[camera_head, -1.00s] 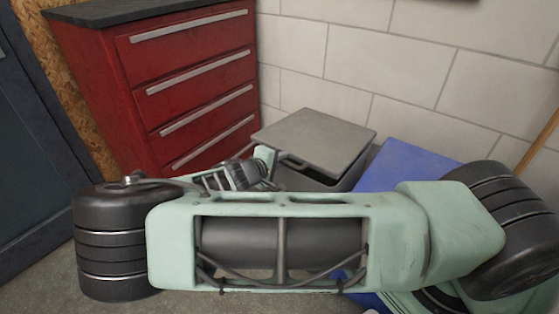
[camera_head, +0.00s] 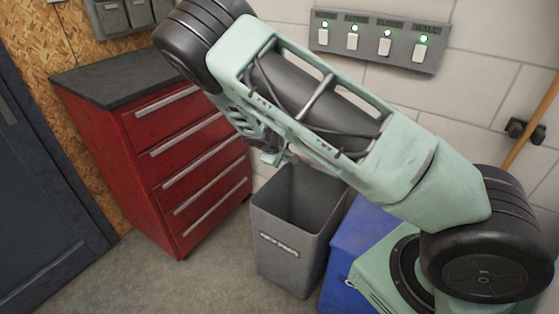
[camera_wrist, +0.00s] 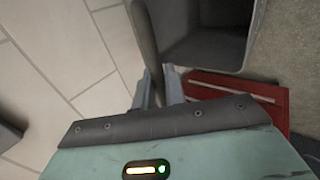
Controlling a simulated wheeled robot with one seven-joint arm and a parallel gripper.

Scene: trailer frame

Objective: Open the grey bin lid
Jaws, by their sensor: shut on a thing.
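The grey bin (camera_head: 285,255) stands on the floor against the wall, and its mouth is open with the dark inside showing. My gripper is shut on the grey lid (camera_wrist: 143,35), which shows nearly edge-on beside the bin's opening in the wrist view. My gripper (camera_wrist: 158,76) has one finger on each side of the lid's edge. In the head view the lid is hidden behind my arm. The bin's inside also shows in the wrist view (camera_wrist: 205,40).
A red drawer cabinet (camera_head: 190,160) stands left of the bin, and a blue bin (camera_head: 352,240) stands close on its right. A grey switch panel (camera_head: 380,42) with green lights is on the tiled wall. The floor in front is clear.

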